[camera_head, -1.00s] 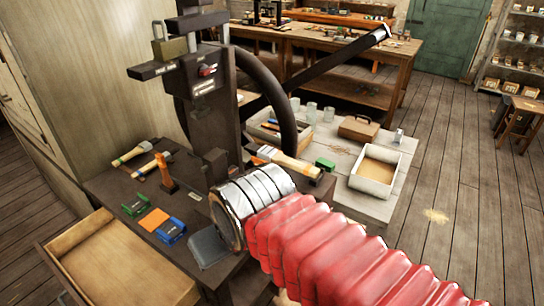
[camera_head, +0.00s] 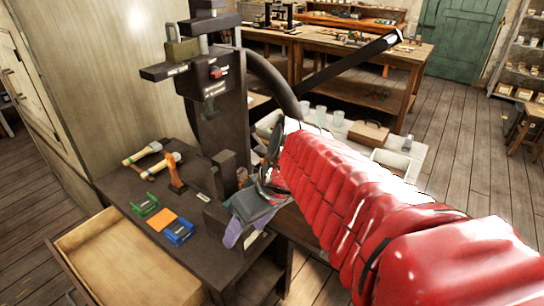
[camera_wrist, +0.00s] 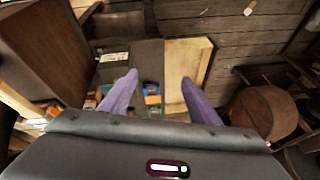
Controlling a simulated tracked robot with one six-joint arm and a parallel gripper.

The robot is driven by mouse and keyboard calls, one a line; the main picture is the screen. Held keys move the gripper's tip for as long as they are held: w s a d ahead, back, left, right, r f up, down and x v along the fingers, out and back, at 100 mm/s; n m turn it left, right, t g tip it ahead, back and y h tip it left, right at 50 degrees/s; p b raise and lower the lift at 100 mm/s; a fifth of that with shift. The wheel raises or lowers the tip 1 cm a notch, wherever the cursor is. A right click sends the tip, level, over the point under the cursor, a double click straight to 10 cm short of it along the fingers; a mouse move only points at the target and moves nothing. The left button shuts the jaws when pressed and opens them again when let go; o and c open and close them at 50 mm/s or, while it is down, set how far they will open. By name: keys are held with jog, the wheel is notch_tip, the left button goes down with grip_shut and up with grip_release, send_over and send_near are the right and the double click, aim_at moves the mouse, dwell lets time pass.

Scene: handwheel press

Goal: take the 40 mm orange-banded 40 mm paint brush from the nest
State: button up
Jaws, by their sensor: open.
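The pale brush with an orange band, which lay beside the press column a second ago, is hidden behind my red-sleeved arm. I cannot make out its nest. Two other pale brushes (camera_head: 141,153) lie on the bench at left, one with an orange part (camera_head: 165,165).
The dark press column (camera_head: 218,110) with its wheel and long lever stands behind my gripper. An open drawer (camera_head: 120,262) juts out at front left. A side table with jars (camera_head: 338,118) stands behind my arm.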

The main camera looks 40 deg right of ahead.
jog(key=w+d+n+t, duration=0.1)
jog(key=d+t, duration=0.1)
jog(key=d, duration=0.8)
jog(key=w+d+r+t+y, duration=0.1)
jog(key=d+t, duration=0.2)
jog(key=d, duration=0.7)
jog(key=w+d+r+n+t, duration=0.1)
jog(key=d+t, duration=0.2)
jog(key=d, duration=0.7)
jog(key=shift+n+y, duration=0.3)
jog(key=x, duration=0.8)
jog(key=shift+w+a, duration=0.1)
jog(key=shift+w, duration=0.2)
jog(key=shift+w, duration=0.1)
